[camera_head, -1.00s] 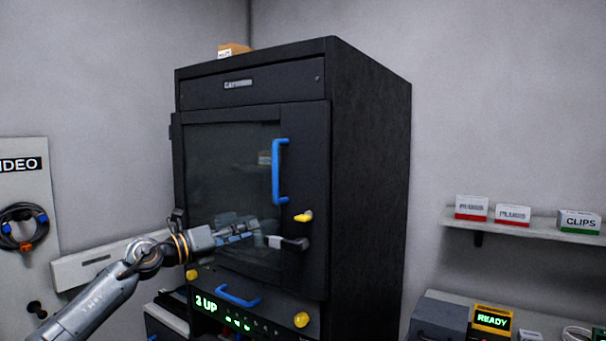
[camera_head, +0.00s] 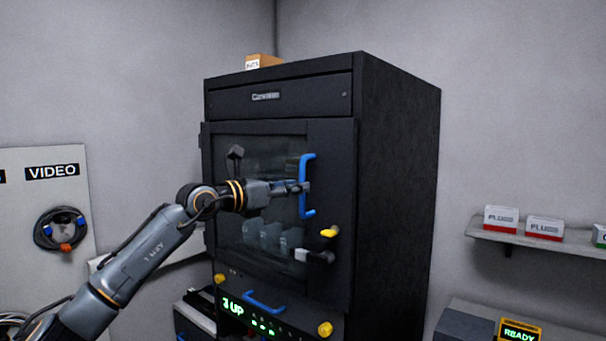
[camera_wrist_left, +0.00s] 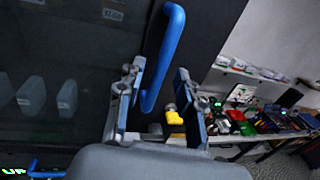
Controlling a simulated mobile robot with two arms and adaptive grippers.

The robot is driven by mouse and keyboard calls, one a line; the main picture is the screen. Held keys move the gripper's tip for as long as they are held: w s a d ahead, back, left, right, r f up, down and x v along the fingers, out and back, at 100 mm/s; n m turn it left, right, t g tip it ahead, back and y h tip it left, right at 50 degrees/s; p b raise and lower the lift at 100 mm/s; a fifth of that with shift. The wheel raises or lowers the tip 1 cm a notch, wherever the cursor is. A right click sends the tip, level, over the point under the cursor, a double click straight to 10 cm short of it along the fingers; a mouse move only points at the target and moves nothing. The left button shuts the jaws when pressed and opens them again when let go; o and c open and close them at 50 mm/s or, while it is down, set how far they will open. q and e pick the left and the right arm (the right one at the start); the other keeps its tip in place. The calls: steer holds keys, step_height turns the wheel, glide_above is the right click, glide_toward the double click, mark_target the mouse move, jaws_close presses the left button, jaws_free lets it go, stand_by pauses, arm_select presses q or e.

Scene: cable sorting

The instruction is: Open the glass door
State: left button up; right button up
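The glass door (camera_head: 335,150) of the black cabinet is shut, with a dark frame and see-through pane. A vertical blue handle (camera_head: 303,172) is on its right side; it also shows in the left wrist view (camera_wrist_left: 168,45). My left gripper (camera_head: 298,187) is at the handle's middle. In the left wrist view its fingers (camera_wrist_left: 160,98) are apart, with the handle's lower end between or just beyond them; I cannot tell if they touch it. Below are a yellow knob (camera_head: 328,233) and a dark lever with a pale end (camera_head: 315,256). My right gripper is not in view.
A lower panel with a blue handle (camera_head: 264,302), yellow knobs and a green display (camera_head: 233,305) is under the door. A shelf (camera_head: 520,238) with small boxes is on the right wall. A cable panel (camera_head: 45,205) is at left.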

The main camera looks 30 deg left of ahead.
mark_target(302, 210)
arm_select(q)
steer(key=shift+p+x, duration=0.55)
steer(key=shift+x, duration=1.15)
jaws_close()
